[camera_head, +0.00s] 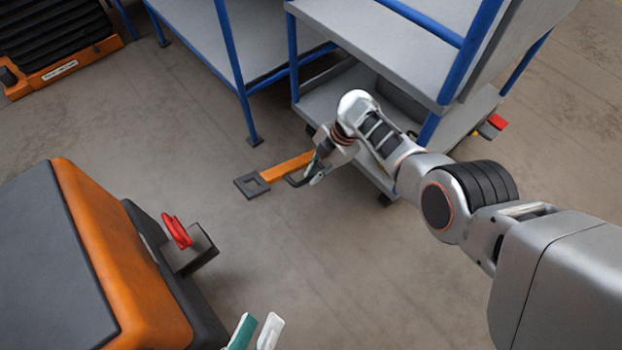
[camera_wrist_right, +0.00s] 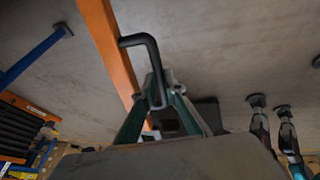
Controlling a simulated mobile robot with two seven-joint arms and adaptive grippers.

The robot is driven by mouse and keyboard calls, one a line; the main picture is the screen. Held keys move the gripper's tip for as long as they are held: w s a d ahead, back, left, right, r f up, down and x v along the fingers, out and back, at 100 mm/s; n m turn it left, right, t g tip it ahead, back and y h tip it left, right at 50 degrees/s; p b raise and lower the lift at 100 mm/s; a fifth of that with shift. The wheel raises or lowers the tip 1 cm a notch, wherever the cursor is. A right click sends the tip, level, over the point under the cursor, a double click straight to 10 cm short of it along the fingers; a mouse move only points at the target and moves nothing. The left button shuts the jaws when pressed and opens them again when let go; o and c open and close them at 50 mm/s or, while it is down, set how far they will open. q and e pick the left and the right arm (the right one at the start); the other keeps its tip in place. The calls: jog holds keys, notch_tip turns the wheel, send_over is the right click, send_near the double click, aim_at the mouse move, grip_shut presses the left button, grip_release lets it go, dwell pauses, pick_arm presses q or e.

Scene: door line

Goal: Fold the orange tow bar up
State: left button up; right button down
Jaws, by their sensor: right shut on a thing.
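The orange tow bar (camera_head: 285,167) reaches out low over the floor from the grey cart, with a dark square loop (camera_head: 252,185) at its outer end. It also shows in the right wrist view (camera_wrist_right: 108,45). A black bent handle (camera_wrist_right: 146,42) sticks out from its side. My right gripper (camera_head: 318,176) is shut on this handle, whose end sits between the fingers in the right wrist view (camera_wrist_right: 162,92). My arm hides the bar's inner end. My left gripper (camera_head: 256,332) is at the bottom edge of the head view, with its fingers apart and empty.
The grey cart (camera_head: 338,108) has blue posts and shelves. Another blue-framed table (camera_head: 200,40) stands to its left. An orange and dark grey machine (camera_head: 95,250) with a red hook-shaped part (camera_head: 177,231) is at the left. The floor between is clear.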

jog(key=shift+w+r, duration=0.15)
jog(key=shift+r, duration=0.15)
jog(key=c, duration=2.1)
grip_release()
jog(key=shift+d, duration=0.1)
jog(key=shift+r, duration=0.1)
jog(key=shift+r, duration=4.85)
